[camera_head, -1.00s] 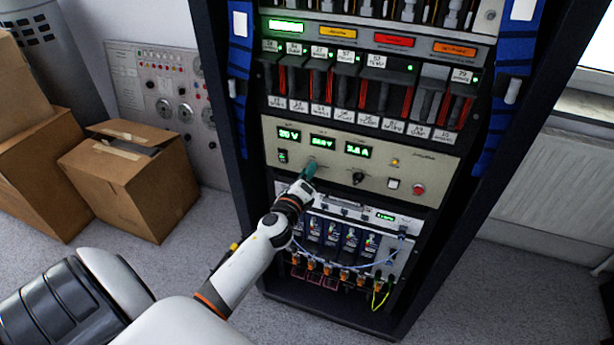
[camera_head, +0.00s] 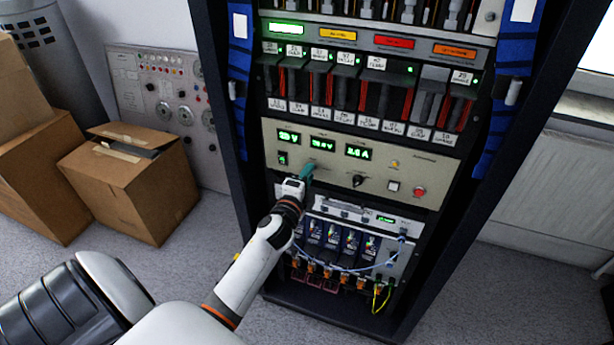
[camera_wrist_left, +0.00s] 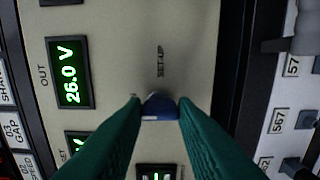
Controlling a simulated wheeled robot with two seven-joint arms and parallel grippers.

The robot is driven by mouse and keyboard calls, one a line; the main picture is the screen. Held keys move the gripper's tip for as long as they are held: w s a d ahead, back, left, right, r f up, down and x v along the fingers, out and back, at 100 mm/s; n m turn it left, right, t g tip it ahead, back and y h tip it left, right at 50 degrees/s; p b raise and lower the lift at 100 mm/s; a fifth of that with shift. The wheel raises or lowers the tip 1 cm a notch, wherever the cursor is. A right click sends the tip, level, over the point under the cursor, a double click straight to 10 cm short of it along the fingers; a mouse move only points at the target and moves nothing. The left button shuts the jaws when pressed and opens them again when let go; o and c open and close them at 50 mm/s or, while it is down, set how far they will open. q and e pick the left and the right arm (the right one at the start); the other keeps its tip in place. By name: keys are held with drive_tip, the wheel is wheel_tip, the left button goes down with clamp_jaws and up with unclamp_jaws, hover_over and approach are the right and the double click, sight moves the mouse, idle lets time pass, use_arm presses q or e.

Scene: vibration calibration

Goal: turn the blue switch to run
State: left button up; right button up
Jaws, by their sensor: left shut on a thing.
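The blue switch (camera_wrist_left: 158,106) shows in the left wrist view as a small blue knob on the beige panel, below the printed word SET-UP. In the head view it is hidden behind my left gripper. My left gripper (camera_head: 306,172) reaches the beige panel (camera_head: 437,165) of the rack, under its green displays. In the left wrist view its two green fingers (camera_wrist_left: 160,112) are shut on the blue switch, one at each side. The RUN mark is not seen. My right gripper is in neither view.
On the same panel sit a black knob (camera_head: 358,181), a white square button (camera_head: 393,186) and a red button (camera_head: 419,191). Below are blue modules with cables (camera_head: 340,245). Cardboard boxes (camera_head: 135,190) stand left of the rack. Carpet is free in front.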

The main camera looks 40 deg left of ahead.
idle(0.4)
use_arm(q)
drive_tip(key=o, duration=1)
drive_tip(key=b+v, duration=0.1)
drive_tip(key=v, duration=1.1)
